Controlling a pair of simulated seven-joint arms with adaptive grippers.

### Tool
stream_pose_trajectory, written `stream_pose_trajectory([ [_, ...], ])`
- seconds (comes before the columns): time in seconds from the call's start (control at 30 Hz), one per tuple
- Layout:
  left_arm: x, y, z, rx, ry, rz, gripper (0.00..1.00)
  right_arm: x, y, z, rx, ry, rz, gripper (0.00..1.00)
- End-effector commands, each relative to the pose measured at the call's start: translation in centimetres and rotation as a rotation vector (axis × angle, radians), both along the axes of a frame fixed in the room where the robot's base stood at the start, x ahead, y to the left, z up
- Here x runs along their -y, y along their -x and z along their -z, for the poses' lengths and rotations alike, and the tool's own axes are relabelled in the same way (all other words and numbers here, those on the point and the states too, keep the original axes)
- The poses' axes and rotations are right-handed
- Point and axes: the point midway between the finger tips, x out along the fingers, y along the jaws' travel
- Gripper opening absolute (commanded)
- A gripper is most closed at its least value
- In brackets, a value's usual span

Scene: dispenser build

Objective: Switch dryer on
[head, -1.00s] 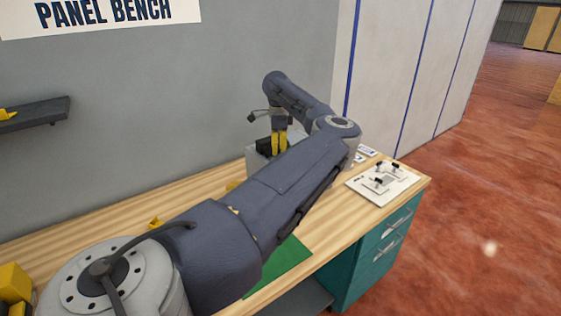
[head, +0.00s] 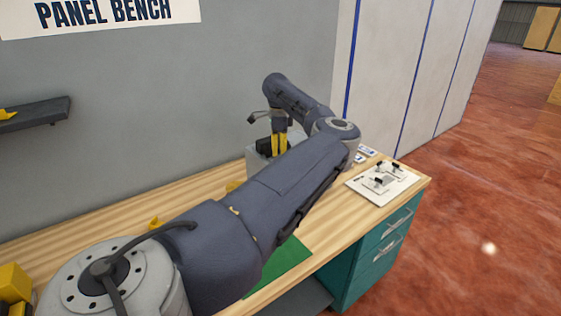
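A light grey box (head: 257,162) stands at the back of the bench, mostly hidden behind my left arm. It may be the dryer, but no label or switch on it can be made out. A black part shows at its top. My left gripper (head: 280,146) points down over this box with its yellow fingers at or just above the black part. Its fingertips are partly hidden by my forearm, so contact and grip cannot be told. My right gripper is out of view.
The wooden bench (head: 110,215) carries a green mat (head: 283,262) and a white board with small black-handled fittings (head: 360,187) at the right end. Small yellow parts (head: 155,223) lie behind my arm. A dark wall shelf (head: 40,115) is at left.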

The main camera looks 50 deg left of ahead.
Motion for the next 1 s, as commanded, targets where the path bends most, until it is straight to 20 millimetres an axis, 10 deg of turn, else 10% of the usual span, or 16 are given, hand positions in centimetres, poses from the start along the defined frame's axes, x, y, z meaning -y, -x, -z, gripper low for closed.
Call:
stream_pose_trajectory([
  [1.0,0.0,0.0,1.3,-0.001,-0.001,0.0,0.0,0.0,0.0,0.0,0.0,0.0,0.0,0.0],
])
